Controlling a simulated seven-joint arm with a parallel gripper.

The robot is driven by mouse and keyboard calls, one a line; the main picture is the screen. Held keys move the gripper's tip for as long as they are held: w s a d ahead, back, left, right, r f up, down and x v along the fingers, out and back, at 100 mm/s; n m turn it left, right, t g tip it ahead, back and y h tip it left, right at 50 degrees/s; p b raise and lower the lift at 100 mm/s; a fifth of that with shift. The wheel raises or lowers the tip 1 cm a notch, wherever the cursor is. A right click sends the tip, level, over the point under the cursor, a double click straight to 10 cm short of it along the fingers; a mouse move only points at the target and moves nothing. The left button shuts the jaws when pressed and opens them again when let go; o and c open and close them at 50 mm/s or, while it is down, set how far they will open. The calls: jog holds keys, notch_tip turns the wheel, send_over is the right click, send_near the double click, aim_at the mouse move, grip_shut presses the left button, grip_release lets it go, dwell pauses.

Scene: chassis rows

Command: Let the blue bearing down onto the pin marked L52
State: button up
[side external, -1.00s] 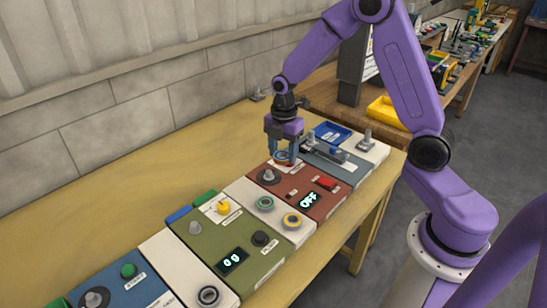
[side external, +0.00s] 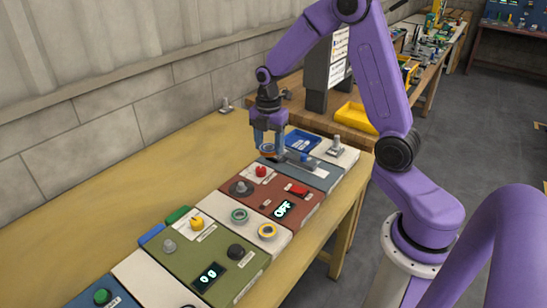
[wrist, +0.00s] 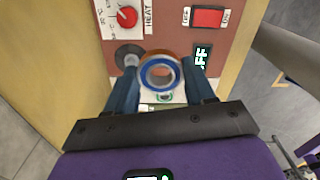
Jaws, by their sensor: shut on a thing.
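My gripper (side external: 268,148) is shut on the blue bearing (wrist: 160,72), a blue ring with a metal bore and a copper-coloured edge. It holds the bearing above the panels, near the far end of the rust-red panel (side external: 285,216). In the wrist view, a metal pin on a dark round base (wrist: 128,57) stands on that panel, left of and apart from the bearing. The same pin shows in the side view (side external: 240,187). Other upright metal pins stand on the green panel (side external: 168,245) and the back white panel (side external: 336,146). I cannot read L52 on any label.
A red knob (side external: 261,171), a red switch (side external: 298,190) and an OFF display (side external: 284,209) are on the rust-red panel. A green ring (side external: 240,215) and a yellow-rimmed ring (side external: 267,231) sit on the white strip.

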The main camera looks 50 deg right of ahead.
jog(key=w+d, duration=0.2)
jog(key=d, duration=0.3)
jog(key=w+d+f, duration=0.1)
jog(key=w+d, duration=0.1)
jog(key=d, duration=0.3)
jog(key=w+d, duration=0.2)
jog(key=d, duration=0.2)
jog(key=shift+w+d+f, duration=0.1)
jog(key=shift+d+f, duration=0.25)
jog(key=shift+d, duration=0.05)
jog(key=shift+w+d+f, duration=0.1)
jog(key=shift+d+f, duration=0.05)
jog(key=shift+d, duration=0.35)
jog(key=shift+f, duration=3.25)
jog(key=o, duration=1.3)
jog(key=shift+r, duration=0.1)
notch_tip(320, 180, up, 17)
jog(key=shift+r, duration=0.2)
